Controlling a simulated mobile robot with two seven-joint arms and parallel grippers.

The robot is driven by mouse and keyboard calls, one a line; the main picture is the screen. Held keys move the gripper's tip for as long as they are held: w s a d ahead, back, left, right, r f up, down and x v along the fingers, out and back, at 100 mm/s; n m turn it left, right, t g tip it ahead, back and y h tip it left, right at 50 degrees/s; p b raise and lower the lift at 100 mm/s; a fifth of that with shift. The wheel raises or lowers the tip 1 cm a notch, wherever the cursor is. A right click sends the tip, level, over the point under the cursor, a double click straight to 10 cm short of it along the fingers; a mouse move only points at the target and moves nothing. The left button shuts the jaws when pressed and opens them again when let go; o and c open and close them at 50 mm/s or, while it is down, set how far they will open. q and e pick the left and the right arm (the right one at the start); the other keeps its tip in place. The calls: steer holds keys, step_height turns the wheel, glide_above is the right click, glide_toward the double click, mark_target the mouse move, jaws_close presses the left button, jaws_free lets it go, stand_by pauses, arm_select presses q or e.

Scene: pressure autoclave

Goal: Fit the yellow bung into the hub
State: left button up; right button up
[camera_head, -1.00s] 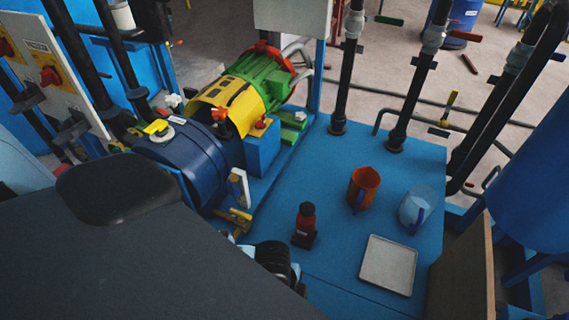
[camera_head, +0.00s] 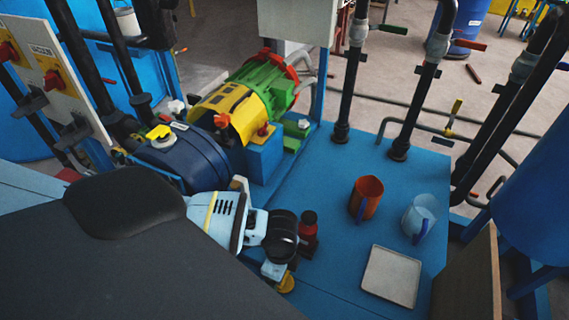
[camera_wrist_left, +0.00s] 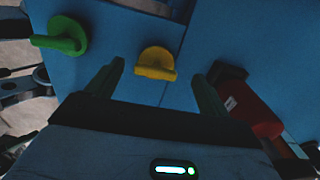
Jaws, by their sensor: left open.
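The yellow bung (camera_wrist_left: 156,63) lies on the blue bench top in the left wrist view, a rounded piece with a bar-shaped part. In the head view a yellow piece (camera_head: 287,284), likely the same bung, shows beside my left gripper (camera_head: 273,270). My left gripper is open and empty; in the wrist view its fingers (camera_wrist_left: 160,80) point toward the bung, one to each side, with no contact visible. I cannot tell which part is the hub. My right gripper is not in view.
A red bottle (camera_wrist_left: 252,108) lies close to the right finger in the wrist view. A green piece (camera_wrist_left: 62,36) is at left.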

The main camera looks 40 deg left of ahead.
arm_select(q)
steer(key=shift+s+d+f+b, duration=0.1)
steer(key=shift+d+f+b, duration=0.1)
steer(key=shift+f, duration=1.15)
steer(key=shift+s+d+f+b, duration=0.1)
steer(key=shift+f+b, duration=0.05)
steer(key=shift+f, duration=1.15)
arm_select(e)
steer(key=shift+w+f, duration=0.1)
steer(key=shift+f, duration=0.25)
arm_select(q)
steer(key=shift+w, duration=0.1)
steer(key=c, duration=1.1)
step_height(320, 180, up, 9)
steer(key=shift+f+p, duration=0.1)
steer(key=shift+p, duration=0.7)
steer(key=shift+r, duration=0.65)
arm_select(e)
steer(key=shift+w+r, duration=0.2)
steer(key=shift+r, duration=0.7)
